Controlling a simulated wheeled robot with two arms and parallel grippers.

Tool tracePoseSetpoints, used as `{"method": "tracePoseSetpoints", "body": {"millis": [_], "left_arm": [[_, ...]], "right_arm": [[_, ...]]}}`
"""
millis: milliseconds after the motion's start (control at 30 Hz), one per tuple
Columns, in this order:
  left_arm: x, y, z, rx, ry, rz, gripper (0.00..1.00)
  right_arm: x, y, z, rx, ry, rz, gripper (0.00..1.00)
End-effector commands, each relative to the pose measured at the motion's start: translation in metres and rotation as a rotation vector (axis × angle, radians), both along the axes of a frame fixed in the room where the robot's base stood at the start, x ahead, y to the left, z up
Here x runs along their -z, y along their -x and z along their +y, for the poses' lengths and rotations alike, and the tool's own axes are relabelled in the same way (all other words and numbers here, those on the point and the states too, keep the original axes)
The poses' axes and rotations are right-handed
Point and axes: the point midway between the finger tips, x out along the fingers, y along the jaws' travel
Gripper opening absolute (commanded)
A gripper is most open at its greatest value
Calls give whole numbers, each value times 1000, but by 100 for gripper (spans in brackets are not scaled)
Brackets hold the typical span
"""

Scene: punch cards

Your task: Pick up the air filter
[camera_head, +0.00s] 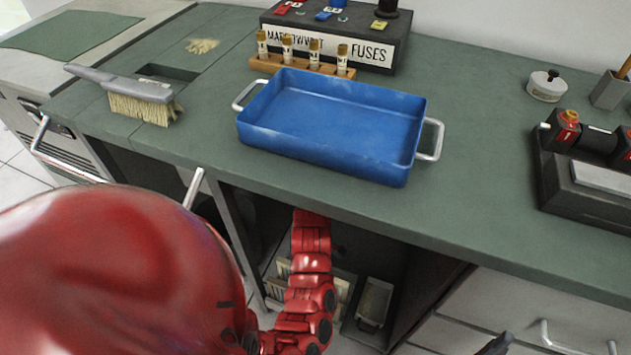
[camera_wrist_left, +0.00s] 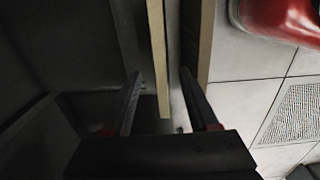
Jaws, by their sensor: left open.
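Beige-framed panels that look like air filters (camera_head: 283,270) stand upright on the left side of the open cabinet under the counter, partly hidden by my red left arm. In the left wrist view, the beige edge of one air filter (camera_wrist_left: 158,60) shows between the fingers of my left gripper (camera_wrist_left: 161,75). The gripper is open, with a finger on each side of that edge and gaps visible. A second beige edge (camera_wrist_left: 207,40) is just right of the right finger. The head view hides my left gripper inside the cabinet. A dark tip at the bottom edge may be my right gripper (camera_head: 497,345).
The cabinet walls and the counter edge close in around my left arm. A small tray (camera_head: 375,302) sits right of the filters. On the counter are a blue tray (camera_head: 330,120), a brush (camera_head: 140,95), a vial rack (camera_head: 300,65) and a fuse box (camera_head: 340,40).

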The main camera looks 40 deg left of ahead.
Motion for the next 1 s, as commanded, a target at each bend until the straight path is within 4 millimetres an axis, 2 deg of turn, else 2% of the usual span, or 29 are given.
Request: {"method": "tracePoseSetpoints", "body": {"millis": [33, 100, 300, 567, 867, 1000], "left_arm": [[16, 2, -1, 0, 3, 4, 60], [32, 1, 0, 0, 2, 4, 60], [70, 0, 0, 3, 1, 0, 60], [86, -1, 1, 2, -2, -6, 60], [129, 1, 1, 4, 0, -1, 60], [132, 0, 1, 2, -2, -5, 60]], "right_arm": [[5, 0, 0, 0, 0, 0, 80], [8, 0, 0, 0, 0, -1, 80], [16, 0, 0, 0, 0, -1, 80], [19, 0, 0, 0, 0, 0, 80], [32, 0, 0, 0, 0, -1, 80], [32, 0, 0, 0, 0, -1, 80]]}}
